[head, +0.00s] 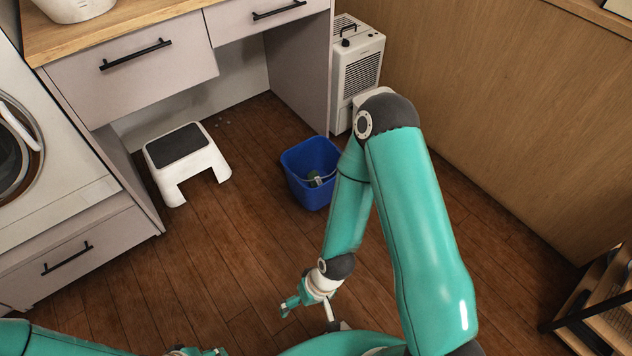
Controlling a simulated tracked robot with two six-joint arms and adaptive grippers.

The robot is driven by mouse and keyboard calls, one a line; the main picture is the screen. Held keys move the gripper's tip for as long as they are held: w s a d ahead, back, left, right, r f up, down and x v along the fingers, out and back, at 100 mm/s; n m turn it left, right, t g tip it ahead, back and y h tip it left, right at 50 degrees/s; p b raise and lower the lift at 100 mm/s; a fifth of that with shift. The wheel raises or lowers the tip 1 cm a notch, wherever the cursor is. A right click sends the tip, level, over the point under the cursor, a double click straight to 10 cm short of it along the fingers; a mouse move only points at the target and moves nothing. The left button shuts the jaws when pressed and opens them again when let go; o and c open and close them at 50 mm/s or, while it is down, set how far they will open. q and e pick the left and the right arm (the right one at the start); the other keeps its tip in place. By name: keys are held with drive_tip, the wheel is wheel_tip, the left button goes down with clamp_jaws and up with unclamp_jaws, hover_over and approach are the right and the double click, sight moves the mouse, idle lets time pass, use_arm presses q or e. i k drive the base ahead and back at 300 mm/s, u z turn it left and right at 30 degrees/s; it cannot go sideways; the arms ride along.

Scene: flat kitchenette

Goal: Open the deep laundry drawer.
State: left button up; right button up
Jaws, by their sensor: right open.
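A grey drawer (105,250) with a black bar handle (67,258) sits low at the left, under the washing machine (50,185). Its front looks flush and shut. The picture does not label which drawer is the laundry one. My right gripper (304,301) is open and empty over the floor at the bottom middle, well to the right of this drawer and touching nothing. My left arm enters at the bottom left corner; only a small part of what looks like my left gripper (198,352) shows at the bottom edge, so its jaws cannot be judged.
Two shut counter drawers (140,85) with black handles are above. A white step stool (188,160) stands below them. A blue bucket (311,175) stands on the floor beside my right arm. A white heater-like unit (358,65) and a shelf (600,310) are at right. Floor before the low drawer is clear.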

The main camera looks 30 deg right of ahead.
sight(104, 82)
drive_tip(key=z, duration=0.05)
drive_tip(key=k, duration=0.55)
drive_tip(key=z, duration=0.45)
drive_tip(key=i, duration=1.35)
drive_tip(key=u, duration=0.65)
